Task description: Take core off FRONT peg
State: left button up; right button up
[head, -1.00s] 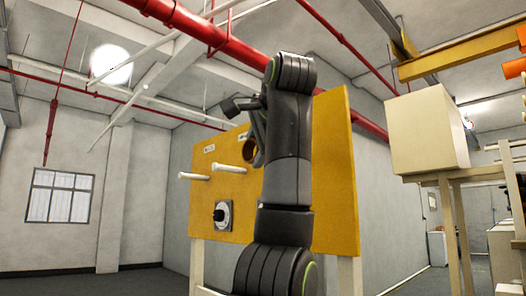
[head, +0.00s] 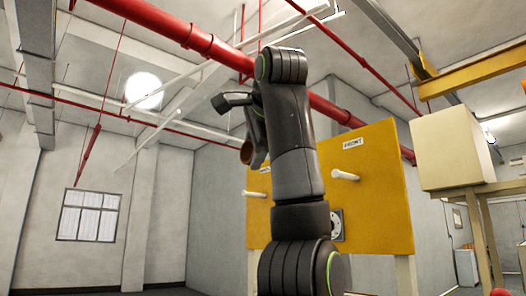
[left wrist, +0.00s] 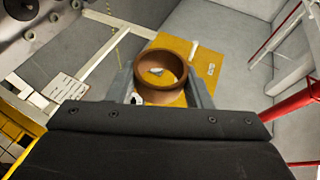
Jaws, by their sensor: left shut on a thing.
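The core, a brown ring (head: 247,152), is held by my left gripper (head: 251,143) in the head view, left of the yellow board (head: 385,200). In the left wrist view the core (left wrist: 150,94) sits between both fingers of my left gripper (left wrist: 161,90), with the board behind it. The FRONT peg (head: 345,175), a white rod under the label FRONT (head: 353,142), is bare. My right gripper is out of view.
A round fitting (head: 337,225) on the board is partly hidden by my arm. A cream box (head: 450,148) stands on a frame at the right. Red pipes (head: 180,30) run overhead. Open room lies left of the board.

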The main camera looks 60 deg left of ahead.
pick_arm(q)
jog(key=shift+s+r, duration=0.15)
jog(key=shift+w+r+p, duration=0.2)
jog(key=shift+r+p, duration=0.2)
jog(key=shift+p, duration=0.15)
jog(key=s+d+b, duration=0.1)
jog(key=s+b, duration=0.5)
jog(key=s, duration=0.9)
dwell(0.5)
